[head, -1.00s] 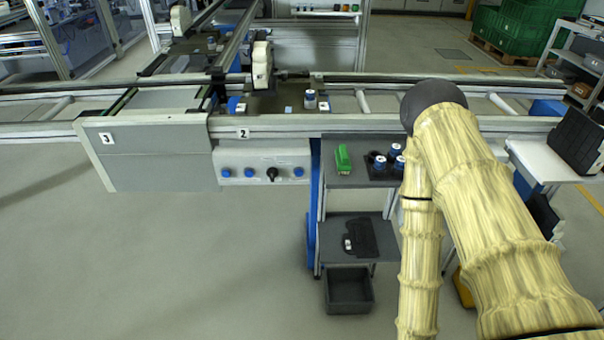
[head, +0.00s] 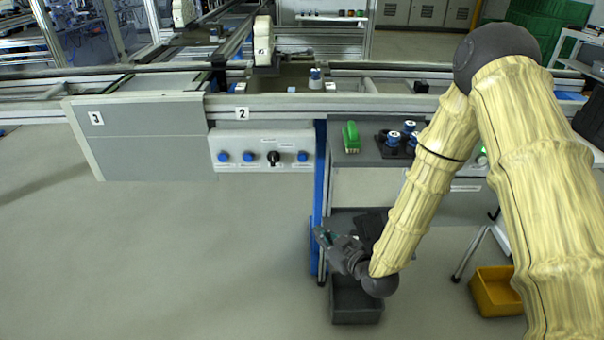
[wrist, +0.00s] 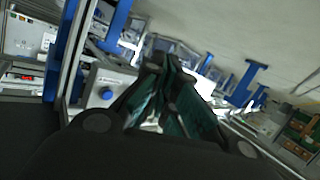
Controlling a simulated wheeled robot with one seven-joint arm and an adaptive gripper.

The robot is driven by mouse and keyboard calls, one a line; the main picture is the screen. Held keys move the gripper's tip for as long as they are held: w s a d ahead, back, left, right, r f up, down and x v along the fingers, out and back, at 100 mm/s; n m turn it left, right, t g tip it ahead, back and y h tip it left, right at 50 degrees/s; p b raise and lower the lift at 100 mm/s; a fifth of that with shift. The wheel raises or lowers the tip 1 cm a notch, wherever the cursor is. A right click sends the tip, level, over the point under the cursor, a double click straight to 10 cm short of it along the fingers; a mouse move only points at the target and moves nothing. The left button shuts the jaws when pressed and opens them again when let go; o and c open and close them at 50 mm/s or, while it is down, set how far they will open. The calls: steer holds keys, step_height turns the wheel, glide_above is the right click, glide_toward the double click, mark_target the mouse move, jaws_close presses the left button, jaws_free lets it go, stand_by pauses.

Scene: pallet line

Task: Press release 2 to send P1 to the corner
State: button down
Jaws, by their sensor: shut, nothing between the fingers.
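The control panel (head: 262,145) hangs under the conveyor rail below the number 2 plate (head: 242,113). It carries blue buttons (head: 223,157) (head: 248,157) (head: 302,156) and a black knob (head: 274,158); their small labels are unreadable. My gripper (head: 325,237) is shut and empty, below and right of the panel, apart from it. In the wrist view my gripper (wrist: 163,75) points past a blue button (wrist: 107,94) on a pale panel. A blue-and-white part (head: 315,78) stands on the line behind the panel; I cannot tell which pallet is P1.
A dark bin (head: 357,307) is low down, a yellow bin (head: 497,290) lower right. The floor at left is clear.

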mark_target(304, 162)
steer(key=w+a+r+n+t+y+b, duration=0.1)
steer(key=w+a+r+n+y+b, duration=0.1)
steer(key=r, duration=0.5)
steer(key=w+a+r+n+t+y+b, duration=0.2)
steer(key=w+a+r+n+y+b, duration=0.1)
steer(key=r, duration=0.3)
steer(key=shift+w+r+n+y, duration=0.35)
steer(key=shift+w+y, duration=0.35)
steer(key=shift+w, duration=0.2)
steer(key=shift+w+b, duration=0.5)
steer(key=shift+w, duration=3.9)
steer(key=shift+w, duration=0.85)
steer(key=shift+s, duration=0.85)
